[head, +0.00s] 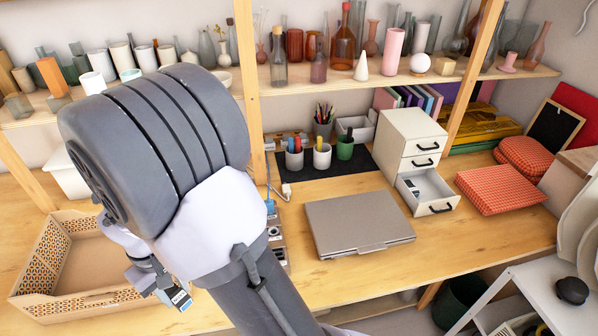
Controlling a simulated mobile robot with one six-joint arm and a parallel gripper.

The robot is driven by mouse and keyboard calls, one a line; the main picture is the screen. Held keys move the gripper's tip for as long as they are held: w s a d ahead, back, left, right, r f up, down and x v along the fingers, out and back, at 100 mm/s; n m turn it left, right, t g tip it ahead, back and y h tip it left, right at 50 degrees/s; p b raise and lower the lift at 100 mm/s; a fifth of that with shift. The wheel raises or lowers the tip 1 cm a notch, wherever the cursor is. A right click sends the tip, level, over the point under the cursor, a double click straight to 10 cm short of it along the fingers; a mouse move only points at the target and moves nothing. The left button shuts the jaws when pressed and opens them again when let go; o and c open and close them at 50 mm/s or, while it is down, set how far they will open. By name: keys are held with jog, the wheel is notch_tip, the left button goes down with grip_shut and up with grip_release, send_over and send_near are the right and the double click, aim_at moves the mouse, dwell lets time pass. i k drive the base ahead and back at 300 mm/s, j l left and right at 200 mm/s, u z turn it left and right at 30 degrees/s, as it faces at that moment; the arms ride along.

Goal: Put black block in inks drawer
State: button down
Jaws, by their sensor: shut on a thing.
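My gripper (166,287) is at the lower left, below my large grey arm link. It is shut on a small block (181,299) with a pale blue and white face and darker edges. I cannot tell from this view whether this is the black block. The held block is in front of the wooden crate's right end. The white drawer unit (409,128) stands at the back right of the desk. Its bottom drawer (441,207) is pulled open, with small dark and pale items inside. The upper drawers are shut. I cannot read any drawer label.
A closed grey laptop (358,222) lies mid-desk. Pen cups (322,157) stand on a dark mat behind it. Red checked cushions (500,190) lie right of the drawers. An open wooden crate (85,304) is at the left. Shelves of bottles and vases (343,48) run along the back.

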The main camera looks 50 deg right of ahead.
aim_at(428, 193)
jog(key=k+l+z, duration=0.2)
jog(key=l+z, duration=0.25)
jog(key=l, duration=0.25)
jog(key=l+z, duration=0.5)
jog(key=l, duration=0.25)
jog(key=l+z, duration=0.45)
jog(key=l, duration=0.35)
